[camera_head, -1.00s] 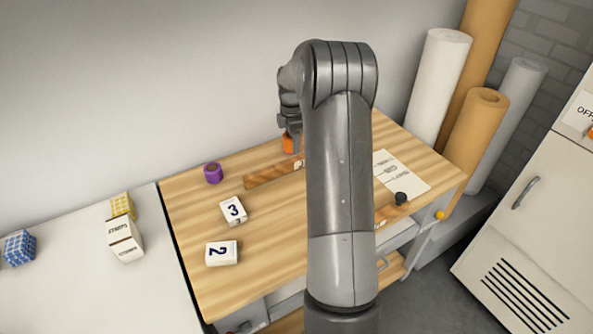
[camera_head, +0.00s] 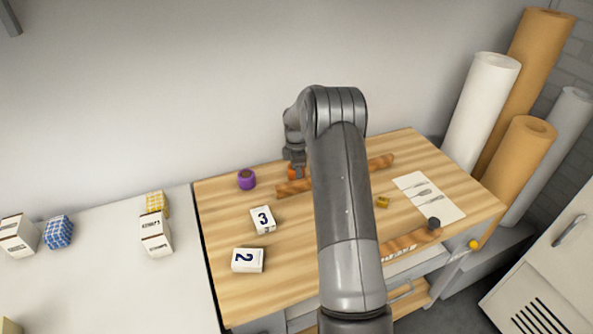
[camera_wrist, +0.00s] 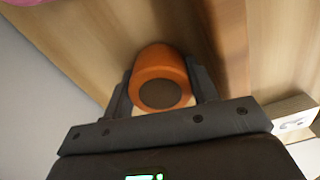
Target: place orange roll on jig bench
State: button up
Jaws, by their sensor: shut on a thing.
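The orange roll (camera_head: 292,172) is at the back of the wood-topped bench (camera_head: 220,213), mostly hidden by my arm in the head view. In the wrist view the orange roll (camera_wrist: 160,66) shows its dark round end and sits between the two fingers. My gripper (camera_wrist: 162,92) is shut on it; in the head view my gripper (camera_head: 294,160) points down at the bench's back. I cannot tell whether the roll touches the bench top. A purple roll (camera_head: 247,180) stands to its left on the bench.
Blocks marked 3 (camera_head: 263,220) and 2 (camera_head: 248,260) lie front left. A paper sheet (camera_head: 428,195) and a dark knob (camera_head: 434,223) are at right. The wall is close behind.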

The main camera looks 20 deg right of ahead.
jog(key=o, duration=0.7)
jog(key=shift+f, duration=0.1)
